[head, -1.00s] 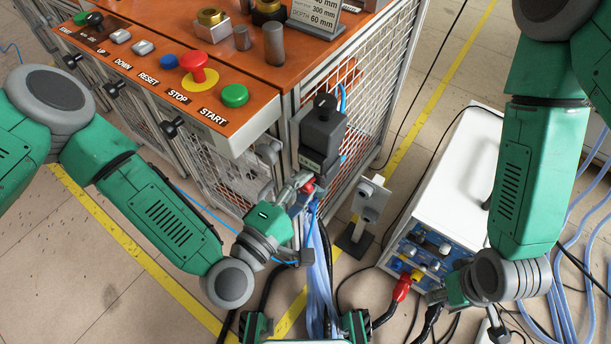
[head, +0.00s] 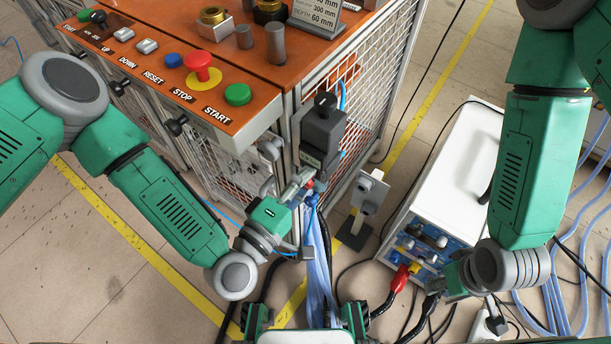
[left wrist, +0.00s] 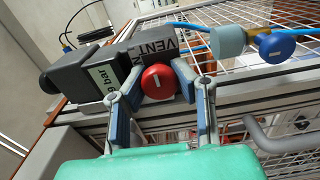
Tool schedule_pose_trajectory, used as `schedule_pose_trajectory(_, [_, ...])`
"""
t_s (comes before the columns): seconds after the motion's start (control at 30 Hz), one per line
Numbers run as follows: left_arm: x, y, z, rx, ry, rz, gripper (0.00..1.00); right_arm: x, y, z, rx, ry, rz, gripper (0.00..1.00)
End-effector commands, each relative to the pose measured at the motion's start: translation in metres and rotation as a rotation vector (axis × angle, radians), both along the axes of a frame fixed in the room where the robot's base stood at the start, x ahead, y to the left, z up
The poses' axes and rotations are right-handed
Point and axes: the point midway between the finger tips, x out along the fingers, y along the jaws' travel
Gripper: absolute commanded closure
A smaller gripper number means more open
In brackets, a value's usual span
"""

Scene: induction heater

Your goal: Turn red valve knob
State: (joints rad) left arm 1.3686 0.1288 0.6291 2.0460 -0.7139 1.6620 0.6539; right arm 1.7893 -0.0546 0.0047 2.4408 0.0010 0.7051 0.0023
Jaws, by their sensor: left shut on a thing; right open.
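The red valve knob (left wrist: 158,82) is a round red knob with a white bar mark, on the side of a dark grey valve block (left wrist: 98,76) in the left wrist view. In the head view a small bit of the knob (head: 310,184) shows below the dark block (head: 322,135). My left gripper (left wrist: 160,88) has a finger on each side of the knob and is shut on it. In the head view my left gripper (head: 298,188) hides most of it. My right gripper (head: 440,285) is open at the white box's front panel; its fingertips are hard to make out.
An orange-topped control panel (head: 270,60) with a red stop button (head: 200,64) and green start button (head: 237,94) stands above. Blue hoses (head: 318,270) hang below the valve. A white box (head: 455,165) stands at right. A grey post (head: 366,195) stands between.

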Motion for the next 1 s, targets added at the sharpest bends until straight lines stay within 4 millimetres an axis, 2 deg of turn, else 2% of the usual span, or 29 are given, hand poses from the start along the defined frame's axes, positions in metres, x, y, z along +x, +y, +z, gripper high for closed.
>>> schedule_pose_trajectory(0.03, [-0.008,-0.001,-0.007,0.009,0.021,-0.015,1.0,0.0,0.0,-0.001,0.0,0.0,0.0,0.54])
schedule_pose_trajectory(0.07, [-0.008,-0.001,-0.007,0.009,0.021,-0.015,0.75,0.0,0.0,-0.001,0.0,0.0,0.0,0.54])
schedule_pose_trajectory(0.1, [-0.008,-0.001,-0.007,0.008,0.02,-0.015,0.6,0.0,0.0,-0.001,0.0,0.0,0.0,0.54])
schedule_pose_trajectory(0.13, [-0.007,-0.001,-0.006,0.008,0.019,-0.014,0.52,0.0,0.0,0.0,0.0,0.0,0.0,0.54])
schedule_pose_trajectory(0.67, [-0.004,0.002,-0.003,0.003,0.008,-0.003,0.52,-0.002,0.0,0.0,0.0,-0.002,0.0,0.54])
schedule_pose_trajectory(1.0, [-0.044,0.029,-0.004,0.004,0.014,-0.007,0.52,-0.002,0.0,0.001,0.0,-0.002,0.0,0.54])
